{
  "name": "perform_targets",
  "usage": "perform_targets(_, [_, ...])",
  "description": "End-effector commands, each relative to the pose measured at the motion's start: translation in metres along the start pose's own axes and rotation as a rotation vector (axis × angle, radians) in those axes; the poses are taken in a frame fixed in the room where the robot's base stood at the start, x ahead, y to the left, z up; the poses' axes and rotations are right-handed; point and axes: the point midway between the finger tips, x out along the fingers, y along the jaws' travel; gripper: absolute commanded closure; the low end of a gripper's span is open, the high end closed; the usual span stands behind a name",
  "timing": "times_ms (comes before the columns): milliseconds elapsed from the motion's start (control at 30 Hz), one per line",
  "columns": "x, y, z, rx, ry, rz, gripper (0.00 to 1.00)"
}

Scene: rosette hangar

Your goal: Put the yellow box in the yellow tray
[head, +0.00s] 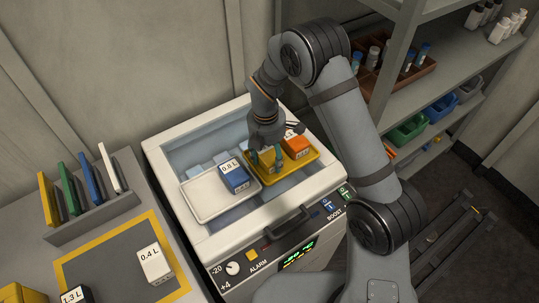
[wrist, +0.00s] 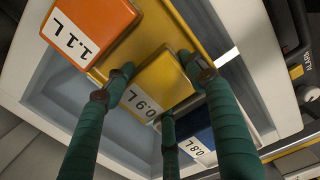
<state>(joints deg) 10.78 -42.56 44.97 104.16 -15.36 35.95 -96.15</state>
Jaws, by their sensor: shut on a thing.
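The yellow box (head: 267,161) is between the fingers of my gripper (head: 266,157), at the left part of the yellow tray (head: 293,169). I cannot tell whether its base touches the tray floor. In the wrist view the yellow box (wrist: 160,82) has a white volume label, and the green fingers of my gripper (wrist: 160,85) close around it. An orange box (head: 297,146) labelled 1.1 L is in the same tray, to the right; it also shows in the wrist view (wrist: 95,25).
A blue box (head: 234,178) labelled 0.8 L stands close by on the left, at the right side of a white tray (head: 205,206). Both trays are in an open cooler with raised rims (head: 160,150). A white 0.4 L box (head: 155,262) is on the left bench; shelves stand right.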

Motion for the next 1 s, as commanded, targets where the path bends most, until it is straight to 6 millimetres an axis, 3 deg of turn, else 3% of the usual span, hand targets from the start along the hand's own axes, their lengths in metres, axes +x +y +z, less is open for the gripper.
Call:
perform_targets(200, [0.003, 0.0, 0.0, 0.0, 0.0, 0.0, 0.85])
perform_targets(233, [0.004, 0.0, 0.0, 0.0, 0.0, -0.001, 0.44])
perform_targets(300, [0.003, 0.0, 0.0, 0.0, 0.0, 0.0, 0.4])
perform_targets(567, [0.002, 0.0, 0.0, 0.0, 0.0, -0.001, 0.25])
perform_targets(1000, [-0.007, 0.001, 0.0, 0.001, 0.0, 0.002, 0.25])
